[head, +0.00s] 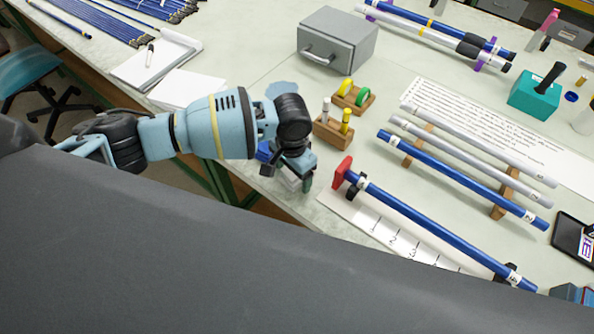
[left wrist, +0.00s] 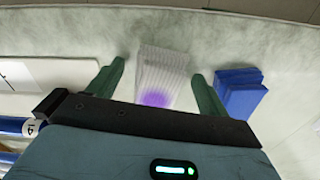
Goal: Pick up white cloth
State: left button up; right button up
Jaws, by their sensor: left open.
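The white cloth (left wrist: 165,60) is a folded, ribbed stack on the table in the left wrist view, with a purple spot on its near part. My left gripper (left wrist: 157,72) is open, with its green fingers on either side of the cloth, apart from it. In the head view my left gripper (head: 302,182) points down near the table's front edge, and I cannot make out the white cloth there. A folded blue cloth (left wrist: 240,92) lies just right of the right finger in the left wrist view. My right gripper is not in view.
A blue rod (head: 430,230) with a red end stop (head: 342,172) lies over a white marked strip (head: 385,232), right of the gripper. A wooden block with small tools (head: 333,132) stands behind it. A grey box (head: 338,40) stands farther back.

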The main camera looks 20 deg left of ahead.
pick_arm(q)
jog(key=c, duration=1.1)
jog(key=shift+r, duration=0.1)
